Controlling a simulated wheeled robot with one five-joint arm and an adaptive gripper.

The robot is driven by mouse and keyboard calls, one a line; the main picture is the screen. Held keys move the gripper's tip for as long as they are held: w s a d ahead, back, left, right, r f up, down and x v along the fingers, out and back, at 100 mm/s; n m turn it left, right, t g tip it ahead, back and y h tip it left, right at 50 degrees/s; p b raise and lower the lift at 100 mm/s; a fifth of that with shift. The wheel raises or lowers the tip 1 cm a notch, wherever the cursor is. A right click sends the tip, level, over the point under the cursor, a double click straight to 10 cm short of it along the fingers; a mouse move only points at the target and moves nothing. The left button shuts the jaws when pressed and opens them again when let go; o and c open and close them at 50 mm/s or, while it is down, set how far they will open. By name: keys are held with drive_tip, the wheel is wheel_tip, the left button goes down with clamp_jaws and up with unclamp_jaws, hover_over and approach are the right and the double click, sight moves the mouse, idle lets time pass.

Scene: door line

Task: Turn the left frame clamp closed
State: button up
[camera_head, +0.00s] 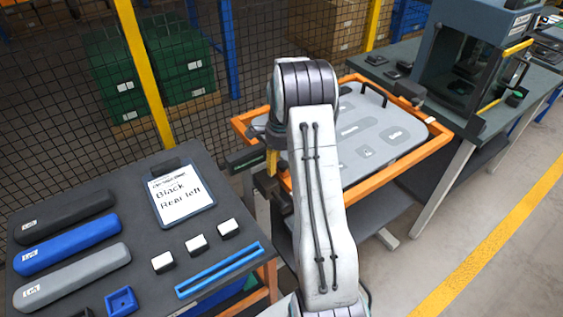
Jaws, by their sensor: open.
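The orange frame (395,168) lies on a stand behind my arm and holds a grey panel (352,112) with labels. The left frame clamp (247,159) is at the frame's near left corner, a dark block with a yellow upright part (272,162) beside it. My arm covers part of this corner, so the clamp's setting is hard to read. My gripper (277,137) is mostly hidden behind my arm; only dark parts show close to the clamp. I cannot tell whether it touches the clamp. It appears open, with nothing seen in it.
A dark table (100,265) at left holds black, blue and grey long pieces, a clipboard (180,195), white-topped blocks and a blue rail (220,270). A mesh fence (210,125) with yellow posts stands behind. A machine (465,60) stands at right. The floor at lower right is clear.

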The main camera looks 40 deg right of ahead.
clamp_jaws()
idle(0.6)
drive_tip(key=shift+m+b, duration=0.3)
drive_tip(key=shift+m, duration=0.3)
drive_tip(key=shift+f+m+b, duration=0.1)
drive_tip(key=shift+m+b, duration=0.25)
drive_tip(key=shift+m, duration=0.45)
drive_tip(key=shift+m+b, duration=0.5)
drive_tip(key=shift+m, duration=1.7)
